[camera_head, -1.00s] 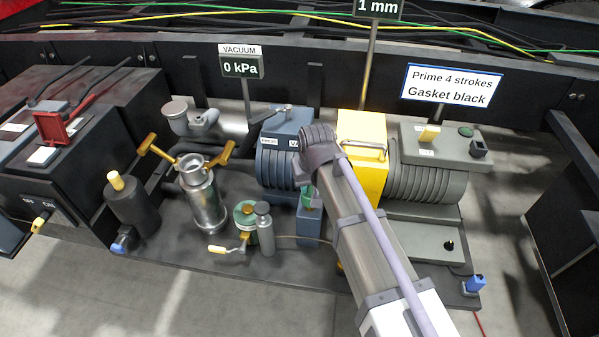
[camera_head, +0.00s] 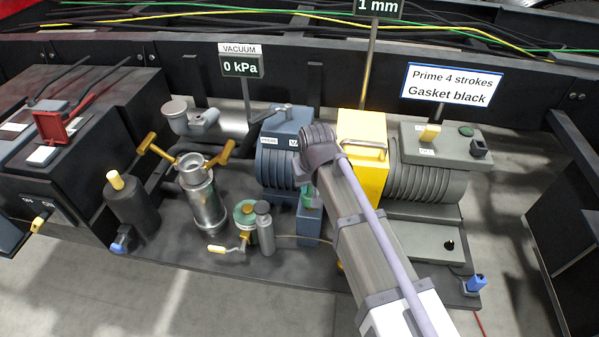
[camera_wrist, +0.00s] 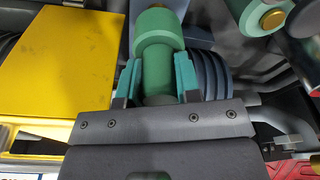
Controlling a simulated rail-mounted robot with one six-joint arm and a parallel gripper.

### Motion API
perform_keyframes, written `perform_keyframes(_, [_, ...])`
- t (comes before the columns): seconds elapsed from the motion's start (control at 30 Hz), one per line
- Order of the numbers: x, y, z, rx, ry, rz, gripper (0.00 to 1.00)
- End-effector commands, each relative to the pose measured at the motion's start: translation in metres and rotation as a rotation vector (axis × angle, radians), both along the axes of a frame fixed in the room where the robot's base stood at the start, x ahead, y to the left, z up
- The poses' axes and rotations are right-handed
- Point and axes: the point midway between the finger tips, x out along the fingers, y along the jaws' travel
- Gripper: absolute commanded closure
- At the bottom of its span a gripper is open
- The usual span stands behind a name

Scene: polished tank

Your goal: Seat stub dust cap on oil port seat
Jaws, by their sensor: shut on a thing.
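My gripper (camera_wrist: 156,80) shows in the wrist view with its two teal fingers shut on a green stepped cylinder (camera_wrist: 156,57), which looks like the stub dust cap. A wider green collar and a brown-gold end show beyond the fingertips. In the head view my arm hides most of the gripper. A bit of green (camera_head: 309,199) shows beside the arm, just above a blue-grey block (camera_head: 309,226) in front of the blue pump. I cannot tell which part is the oil port seat, or whether the cap touches it.
The yellow housing (camera_head: 361,160) stands close beside my arm, with the ribbed blue pump (camera_head: 272,168) on its left. A green round fitting (camera_head: 245,213) and a grey cylinder (camera_head: 264,230) stand left of the block. A sign (camera_head: 452,85) reads "Prime 4 strokes, Gasket black".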

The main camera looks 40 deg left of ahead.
Motion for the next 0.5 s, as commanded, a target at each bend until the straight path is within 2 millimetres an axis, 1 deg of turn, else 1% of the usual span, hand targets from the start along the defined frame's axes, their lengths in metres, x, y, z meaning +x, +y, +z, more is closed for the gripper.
perform_keyframes(0.5, [0.0, 0.0, -0.0087, 0.0, 0.0, 0.0, 1.0])
